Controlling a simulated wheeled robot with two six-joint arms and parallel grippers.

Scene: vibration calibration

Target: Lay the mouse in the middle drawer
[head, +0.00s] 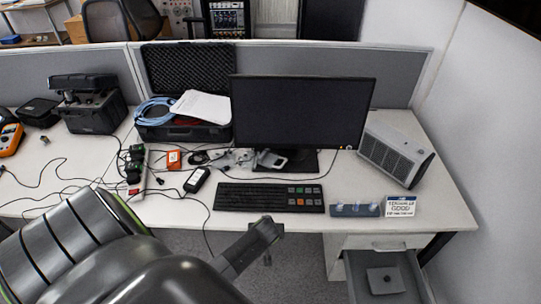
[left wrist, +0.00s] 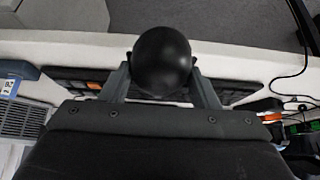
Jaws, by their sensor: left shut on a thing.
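The mouse (left wrist: 164,62) is a smooth, rounded black thing in the left wrist view. It sits between the two fingers of my left gripper (left wrist: 163,85), which is shut on it. In the head view my left gripper (head: 263,235) is by the desk's front edge, below the keyboard; I cannot make out the mouse there. An open drawer (head: 424,286) juts out of the white cabinet (head: 350,260) under the desk's right end, to the right of the gripper. A closed drawer front (head: 375,243) is above it. My right gripper is not in view.
A small grey item (head: 385,281) lies in the open drawer. A black keyboard (head: 250,197), a blue-grey holder (head: 355,210) and a small sign (head: 401,207) line the desk's front. A monitor (head: 300,110) stands behind. Cables (head: 207,222) hang over the edge at left.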

